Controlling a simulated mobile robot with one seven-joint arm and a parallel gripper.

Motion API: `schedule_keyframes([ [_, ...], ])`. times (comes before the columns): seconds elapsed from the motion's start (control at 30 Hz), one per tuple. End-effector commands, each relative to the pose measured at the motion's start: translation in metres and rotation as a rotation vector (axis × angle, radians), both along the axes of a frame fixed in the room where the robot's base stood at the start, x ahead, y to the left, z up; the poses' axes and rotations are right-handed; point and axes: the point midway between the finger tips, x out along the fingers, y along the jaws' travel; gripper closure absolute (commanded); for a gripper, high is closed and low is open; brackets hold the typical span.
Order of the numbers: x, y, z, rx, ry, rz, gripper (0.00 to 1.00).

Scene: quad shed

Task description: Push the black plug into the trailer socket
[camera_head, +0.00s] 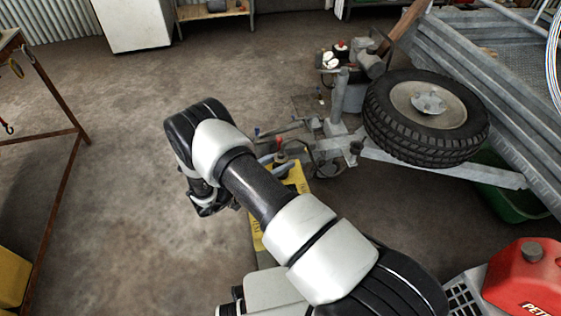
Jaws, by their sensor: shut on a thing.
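My gripper (207,208) shows only in part, below the bent wrist of my arm at left of centre, over the floor. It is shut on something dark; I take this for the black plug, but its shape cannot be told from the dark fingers. The trailer's grey drawbar (440,168) runs in from the right, with its front end to the right of my arm. A small dark round piece (356,147) sits near that front end; I cannot tell whether it is the trailer socket. My gripper is well to the left of it, apart from the trailer.
A spare wheel (427,115) lies on the trailer frame. A yellow board-like thing (296,178) is partly hidden under my arm. A red petrol can (526,280) stands at lower right. A rusty metal frame (62,132) stands at left. The floor at left of centre is clear.

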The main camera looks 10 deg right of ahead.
Motion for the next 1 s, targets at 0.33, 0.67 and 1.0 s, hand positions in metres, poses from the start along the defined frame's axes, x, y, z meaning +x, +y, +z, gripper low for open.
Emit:
schedule_keyframes([
  [0.33, 0.0, -0.0001, -0.0059, -0.001, 0.0, 0.0, 0.92],
  [0.67, 0.0001, 0.0, -0.0088, -0.001, 0.0, 0.0, 0.58],
  [1.0, -0.0001, 0.0, -0.0092, 0.0, 0.0, 0.0, 0.36],
])
